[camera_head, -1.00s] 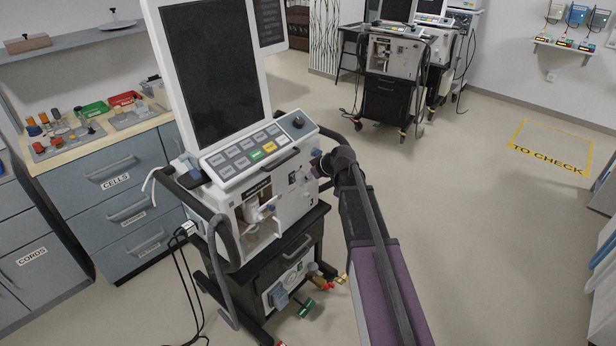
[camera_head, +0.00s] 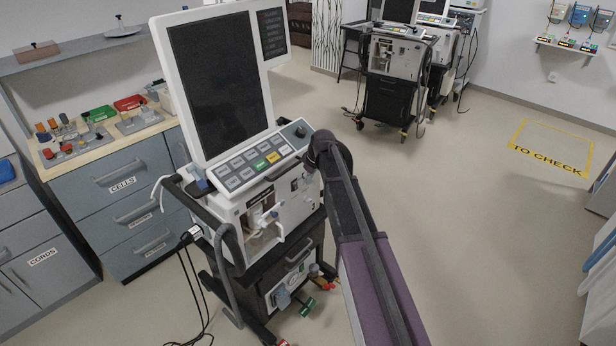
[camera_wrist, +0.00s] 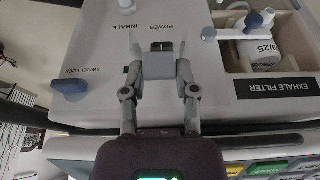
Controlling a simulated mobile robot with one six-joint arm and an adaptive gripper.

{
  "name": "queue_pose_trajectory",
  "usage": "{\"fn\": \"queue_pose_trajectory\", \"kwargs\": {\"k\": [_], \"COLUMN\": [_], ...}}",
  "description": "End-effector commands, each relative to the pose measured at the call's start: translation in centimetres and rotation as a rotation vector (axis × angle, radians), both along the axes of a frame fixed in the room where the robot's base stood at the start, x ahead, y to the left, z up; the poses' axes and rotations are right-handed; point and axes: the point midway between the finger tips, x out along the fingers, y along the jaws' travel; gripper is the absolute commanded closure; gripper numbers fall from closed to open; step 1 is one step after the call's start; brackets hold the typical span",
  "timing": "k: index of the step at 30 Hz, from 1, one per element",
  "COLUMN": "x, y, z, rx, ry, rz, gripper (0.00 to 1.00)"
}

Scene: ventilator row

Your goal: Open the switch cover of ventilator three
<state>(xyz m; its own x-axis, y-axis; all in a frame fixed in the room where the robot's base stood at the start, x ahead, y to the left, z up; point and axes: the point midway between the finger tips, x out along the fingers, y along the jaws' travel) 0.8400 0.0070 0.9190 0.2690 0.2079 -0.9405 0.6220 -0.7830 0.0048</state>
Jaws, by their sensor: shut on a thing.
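Ventilator three (camera_head: 291,207) stands on its black cart in the middle of the head view, with a tall dark screen above its keypad. My gripper (camera_wrist: 159,76) is shut on the cover, one finger on each side. How far the cover is swung cannot be told. In the head view my arm hides the gripper and the cover.
A blue swivel lock knob (camera_wrist: 62,86) and the exhale filter bay (camera_wrist: 268,50) flank the cover. A drawer cabinet (camera_head: 120,200) with trays stands left. Other ventilators (camera_head: 392,75) stand at the back. Floor at the right is clear, with a yellow TO CHECK square.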

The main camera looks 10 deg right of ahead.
Motion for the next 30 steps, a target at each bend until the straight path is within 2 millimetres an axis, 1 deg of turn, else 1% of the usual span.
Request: {"fn": "queue_pose_trajectory", "kwargs": {"k": [7,8,9,11,23,30], "x": [-0.03,-0.02,-0.02,-0.01,-0.01,-0.24], "y": [0.03,0.02,0.02,0.03,0.03,-0.05], "z": [-0.05,-0.05,-0.05,-0.05,-0.06,-0.44], "rx": [0.000,0.000,0.000,0.001,0.001,0.024], "ry": [0.000,0.000,0.000,-0.001,-0.002,-0.029], "rz": [0.000,0.000,0.000,0.000,0.000,0.001], "gripper": [1.00,0.56,0.44,0.26,0.26,0.26]}}
